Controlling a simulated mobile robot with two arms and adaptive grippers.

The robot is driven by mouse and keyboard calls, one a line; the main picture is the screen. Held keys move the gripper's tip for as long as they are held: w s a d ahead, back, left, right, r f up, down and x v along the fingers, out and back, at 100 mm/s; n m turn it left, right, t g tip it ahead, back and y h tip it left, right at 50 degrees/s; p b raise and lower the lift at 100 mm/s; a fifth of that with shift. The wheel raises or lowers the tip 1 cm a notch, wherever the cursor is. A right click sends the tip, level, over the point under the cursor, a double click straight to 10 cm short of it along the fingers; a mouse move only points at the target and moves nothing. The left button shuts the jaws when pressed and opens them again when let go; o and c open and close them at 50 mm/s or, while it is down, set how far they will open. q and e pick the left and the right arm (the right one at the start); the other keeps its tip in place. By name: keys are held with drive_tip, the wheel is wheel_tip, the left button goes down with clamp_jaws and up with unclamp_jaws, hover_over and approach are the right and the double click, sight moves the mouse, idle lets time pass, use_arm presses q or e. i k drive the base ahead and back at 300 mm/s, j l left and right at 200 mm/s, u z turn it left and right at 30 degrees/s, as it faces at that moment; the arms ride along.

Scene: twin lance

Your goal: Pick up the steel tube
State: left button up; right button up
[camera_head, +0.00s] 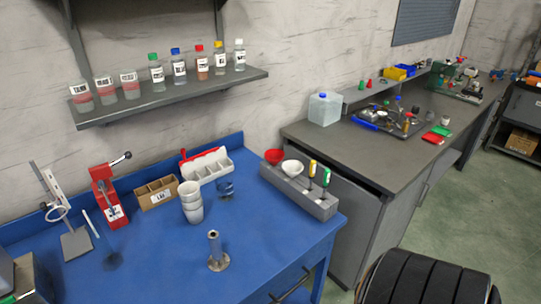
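A steel tube (214,244) stands upright on a round, flat metal base (219,263) near the front of the blue workbench (165,265). I cannot tell whether the tube and the base are one piece. Nothing touches the tube, and its top end is uncovered. Neither of my grippers shows in the head view.
Behind the tube stand stacked white cups (193,212) and a small blue item (226,189). A red press (108,198) and a metal stand (72,237) are at left. A grey tool holder (310,200) is at right. A bottle shelf (160,100) hangs above.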

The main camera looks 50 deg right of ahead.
sight(219, 261)
drive_tip(key=z, duration=1.05)
